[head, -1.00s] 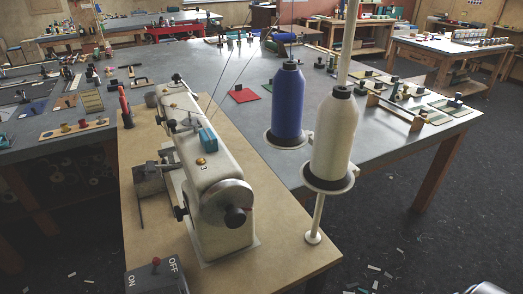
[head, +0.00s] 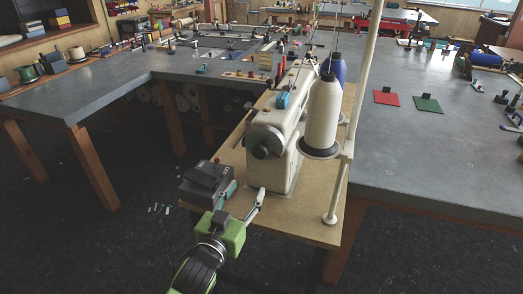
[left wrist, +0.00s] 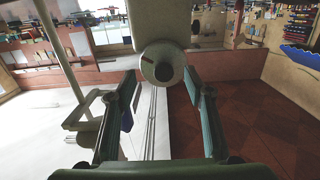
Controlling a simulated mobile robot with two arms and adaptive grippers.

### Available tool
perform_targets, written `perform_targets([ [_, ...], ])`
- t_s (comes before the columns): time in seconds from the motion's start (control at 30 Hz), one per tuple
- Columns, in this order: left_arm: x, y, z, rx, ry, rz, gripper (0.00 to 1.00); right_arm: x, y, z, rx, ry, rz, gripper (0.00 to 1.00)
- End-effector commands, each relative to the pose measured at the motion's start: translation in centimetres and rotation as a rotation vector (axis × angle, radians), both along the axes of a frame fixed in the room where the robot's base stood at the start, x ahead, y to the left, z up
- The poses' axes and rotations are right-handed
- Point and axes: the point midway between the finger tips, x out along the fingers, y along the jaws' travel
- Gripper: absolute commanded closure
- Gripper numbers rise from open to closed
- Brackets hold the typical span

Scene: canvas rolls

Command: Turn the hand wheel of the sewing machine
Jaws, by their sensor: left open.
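The cream sewing machine (head: 285,150) stands on a tan board. Its round hand wheel (head: 262,141), with a dark hub, is on the end facing me. In the left wrist view the hand wheel (left wrist: 162,64) is centred just beyond and between the fingertips. My left gripper (head: 246,188) is open, with nothing between its fingers. In the head view its fingers are below and short of the wheel, apart from it. Both fingers also show in the left wrist view. My right gripper is in neither view.
A dark switch box (head: 204,182) sits at the board's near left corner, close beside my gripper. A white thread cone (head: 322,115) on a stand is right of the machine, with a blue cone (head: 336,68) behind it. Grey tables stand on both sides.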

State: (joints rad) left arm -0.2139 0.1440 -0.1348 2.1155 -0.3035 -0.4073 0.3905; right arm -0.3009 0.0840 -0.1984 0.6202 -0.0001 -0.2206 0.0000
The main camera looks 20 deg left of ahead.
Motion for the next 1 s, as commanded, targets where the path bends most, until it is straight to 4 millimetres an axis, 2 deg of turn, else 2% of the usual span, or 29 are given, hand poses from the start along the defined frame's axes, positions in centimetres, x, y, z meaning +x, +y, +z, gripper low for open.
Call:
perform_targets([
  [0.03,-0.2,0.1,1.9,-0.003,-0.030,0.002,0.53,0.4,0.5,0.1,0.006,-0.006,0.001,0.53],
  [0.1,-0.3,0.1,3.3,-0.008,-0.054,0.003,0.53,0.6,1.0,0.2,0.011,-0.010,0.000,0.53],
  [0.2,0.1,0.1,4.0,-0.011,-0.066,0.003,0.53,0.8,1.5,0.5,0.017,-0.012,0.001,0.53],
  [0.37,2.4,-0.1,4.3,-0.011,-0.068,0.002,0.53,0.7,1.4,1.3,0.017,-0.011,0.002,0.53],
  [0.8,10.5,-0.3,4.1,-0.011,-0.065,0.002,0.53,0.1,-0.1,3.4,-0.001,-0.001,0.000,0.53],
  [1.0,12.6,-0.5,3.9,-0.011,-0.064,0.002,0.53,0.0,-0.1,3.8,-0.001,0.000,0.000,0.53],
])
